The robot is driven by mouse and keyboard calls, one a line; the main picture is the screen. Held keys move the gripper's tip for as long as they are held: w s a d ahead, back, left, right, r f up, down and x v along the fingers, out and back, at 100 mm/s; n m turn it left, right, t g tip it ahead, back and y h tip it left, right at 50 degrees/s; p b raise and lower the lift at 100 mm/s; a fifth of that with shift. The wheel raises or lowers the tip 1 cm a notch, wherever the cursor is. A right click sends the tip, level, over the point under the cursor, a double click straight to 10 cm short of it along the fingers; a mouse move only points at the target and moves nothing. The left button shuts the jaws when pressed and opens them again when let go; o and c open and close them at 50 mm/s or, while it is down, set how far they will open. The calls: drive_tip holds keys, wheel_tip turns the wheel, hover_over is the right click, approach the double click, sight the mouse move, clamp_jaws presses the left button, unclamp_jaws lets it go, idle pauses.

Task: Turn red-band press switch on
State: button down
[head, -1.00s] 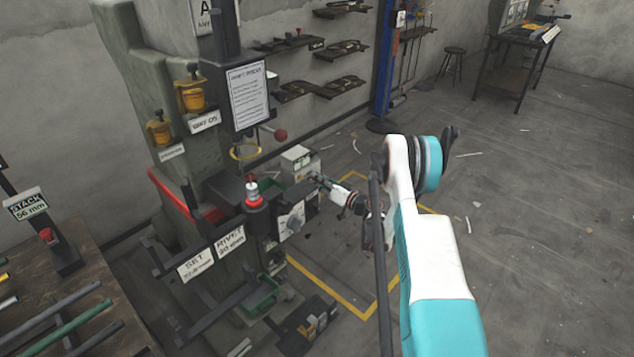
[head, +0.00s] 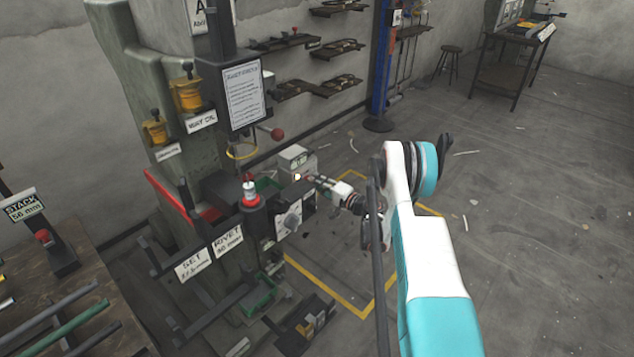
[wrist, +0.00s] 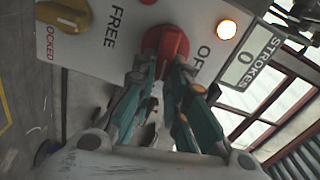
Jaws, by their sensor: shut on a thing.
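The red-band press stands at left centre in the head view, with its red band (head: 168,194) low on the grey-green body. Its red switch knob (wrist: 168,42) is on the pale panel (wrist: 100,58) in the wrist view, beside lettering that reads "OF" before the knob and gripper cut in. My gripper (wrist: 160,78) is shut on the red knob, a finger on each side. It also shows at the panel in the head view (head: 313,181). A round lamp (wrist: 226,29) glows beside the knob, and its glow (head: 297,177) shows in the head view.
A yellow knob (wrist: 62,15) marked FREE and LOCKED is on the same panel. A strokes counter (wrist: 247,60) reads 0. A red-topped post (head: 250,197) and a red-ball lever (head: 277,134) are near my arm. Open floor (head: 540,230) lies right.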

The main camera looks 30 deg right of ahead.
drive_tip(key=shift+d+f+m, duration=0.1)
drive_tip(key=shift+f+m, duration=0.15)
drive_tip(key=shift+m, duration=0.55)
drive_tip(key=c, duration=1.6)
unclamp_jaws()
drive_tip(key=shift+s, duration=0.1)
drive_tip(key=v, duration=0.7)
drive_tip(key=shift+s, duration=0.15)
